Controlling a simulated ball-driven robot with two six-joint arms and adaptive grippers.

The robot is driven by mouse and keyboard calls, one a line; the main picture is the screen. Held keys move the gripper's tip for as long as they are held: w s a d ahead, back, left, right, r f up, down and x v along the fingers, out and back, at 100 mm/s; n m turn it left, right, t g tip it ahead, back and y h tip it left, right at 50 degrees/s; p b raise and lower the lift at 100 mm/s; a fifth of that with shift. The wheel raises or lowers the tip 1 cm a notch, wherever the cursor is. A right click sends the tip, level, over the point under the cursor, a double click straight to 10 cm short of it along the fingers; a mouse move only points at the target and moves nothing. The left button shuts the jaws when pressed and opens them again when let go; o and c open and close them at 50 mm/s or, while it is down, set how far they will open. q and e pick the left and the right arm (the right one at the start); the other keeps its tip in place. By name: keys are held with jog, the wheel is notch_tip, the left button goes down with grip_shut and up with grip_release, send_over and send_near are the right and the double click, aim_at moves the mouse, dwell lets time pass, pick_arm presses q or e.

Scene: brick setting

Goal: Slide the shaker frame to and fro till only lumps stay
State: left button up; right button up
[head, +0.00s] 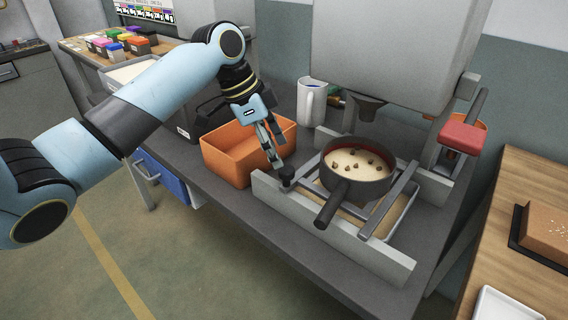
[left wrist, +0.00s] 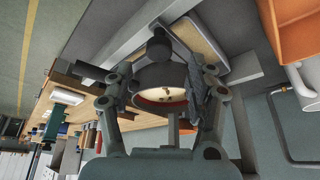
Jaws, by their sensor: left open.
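The shaker frame (head: 330,238) is a pale grey frame with rails on the bench. A dark round sieve (head: 340,187) rests on it, its handle (head: 334,203) pointing to the front left. Pale powder with several brown lumps (head: 357,162) lies in the sieve. A small black knob (head: 286,172) stands at the frame's left end. My left gripper (head: 276,157) is open, its fingertips just above and beside this knob; contact is unclear. In the left wrist view the sieve (left wrist: 160,76) shows between the open fingers (left wrist: 165,80). My right gripper is not in view.
An orange bin (head: 228,165) stands left of the frame, with a white jug (head: 311,103) behind it. A grey machine (head: 400,45) with a spout overhangs the sieve. A pale tray (head: 402,212) lies under the rails.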

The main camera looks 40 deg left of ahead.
aim_at(286, 169)
pick_arm(q)
jog(key=x, duration=0.5)
jog(key=shift+d+f, duration=0.1)
jog(key=shift+f, duration=0.2)
grip_shut()
